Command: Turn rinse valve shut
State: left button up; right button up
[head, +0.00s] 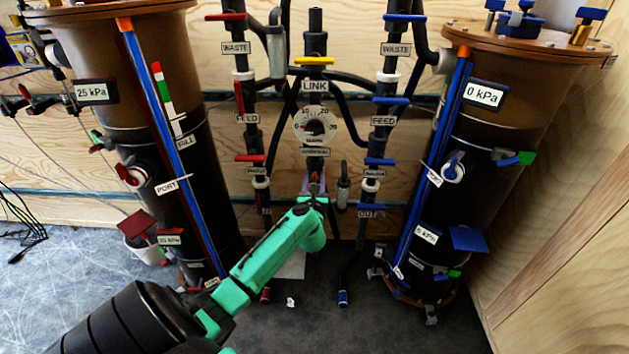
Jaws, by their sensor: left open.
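Two small labels, too small to read surely but perhaps reading rinse, sit on the vertical pipes. Above the left one is a red handle (250,158), lying crosswise to its pipe. Above the right one is a blue handle (380,162), also crosswise. I cannot tell which one the task names. My left gripper (314,187) is at the end of the green arm, low in front of the middle pipe under the round dial (315,127). It is open, between the two handles and apart from both. Its fingertips are small and partly hidden. My right gripper is out of view.
A tall dark tank reading 25 kPa (120,120) stands left, another reading 0 kPa (500,130) right. A yellow link handle (314,61) lies crosswise above the dial. The left feed handle (239,97) is upright; the right feed handle (390,100) is crosswise. Hoses curve between the pipes.

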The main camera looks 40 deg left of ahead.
pick_arm(q)
grip_shut()
jog(key=m+p, duration=0.1)
jog(key=m, duration=0.1)
jog(key=m+p, duration=0.2)
jog(key=d+m+p, duration=0.1)
jog(key=p, duration=0.1)
jog(key=shift+w+f+m, duration=0.1)
jog(key=shift+w+m, duration=0.2)
jog(key=shift+m, duration=0.1)
jog(key=shift+w+d+f+m+p, duration=0.15)
jog(key=shift+f+m+p, duration=0.3)
jog(key=shift+m, duration=1.6)
jog(key=shift+w+d+f+m+p, duration=0.15)
jog(key=shift+f+m+p, duration=0.25)
jog(key=shift+m, duration=1.6)
jog(key=shift+d+f+m+p, duration=0.25)
jog(key=shift+m+p, duration=0.35)
jog(key=shift+m, duration=1.45)
jog(key=shift+a+f, duration=0.1)
